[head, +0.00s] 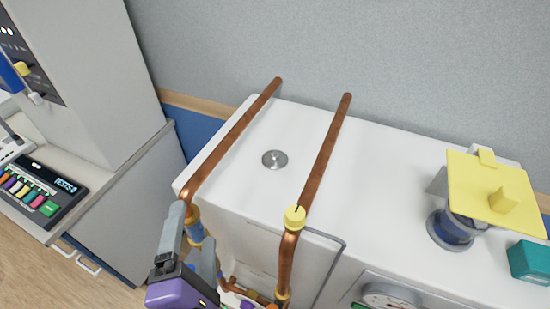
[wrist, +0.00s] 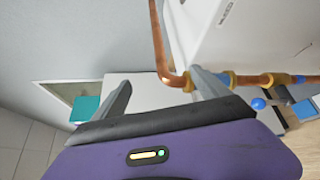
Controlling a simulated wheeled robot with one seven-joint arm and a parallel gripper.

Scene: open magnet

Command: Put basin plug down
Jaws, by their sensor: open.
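A round silver disc with a small raised centre (head: 275,159), which looks like the basin plug, lies flat on the white top between two copper pipes. My gripper (head: 197,225) is below and left of it in the head view, near the front end of the left pipe, apart from the disc. Its two grey fingers also show spread apart in the wrist view (wrist: 160,92), with nothing held between them. The disc does not show in the wrist view.
The left copper pipe (head: 238,134) and right copper pipe (head: 326,148) bend down at the front edge, close to my gripper. A yellow plate (head: 480,180) and a teal block (head: 530,262) are at right. A button panel (head: 42,197) is at left. White top between pipes and yellow plate is clear.

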